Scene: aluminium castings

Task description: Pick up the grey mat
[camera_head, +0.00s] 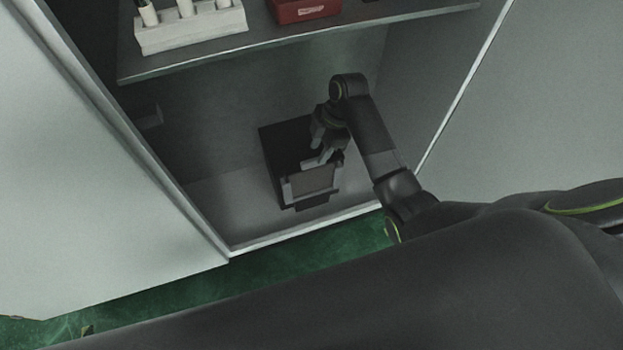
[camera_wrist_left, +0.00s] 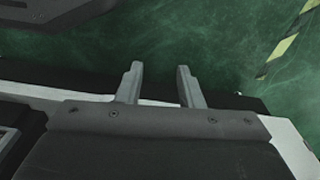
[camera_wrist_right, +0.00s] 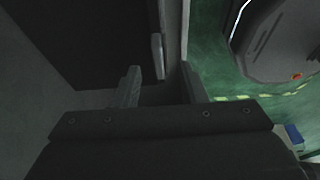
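A dull grey-brown rectangular panel (camera_head: 314,181) with paler edges shows at the near end of a black box-like thing (camera_head: 288,136) on the cabinet floor. It may be the grey mat; I cannot tell for sure. My right gripper (camera_head: 324,158) is down in the lower cabinet, just above and beside this panel, and partly hides the black thing. My left gripper (camera_wrist_left: 160,76) is open and empty above the green floor.
The shelf (camera_head: 300,38) above carries a white rack (camera_head: 190,30) and a red box (camera_head: 303,10). Cabinet walls stand close on both sides, with a pale front sill (camera_head: 305,229). The cabinet floor left of the black thing (camera_head: 225,205) is clear.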

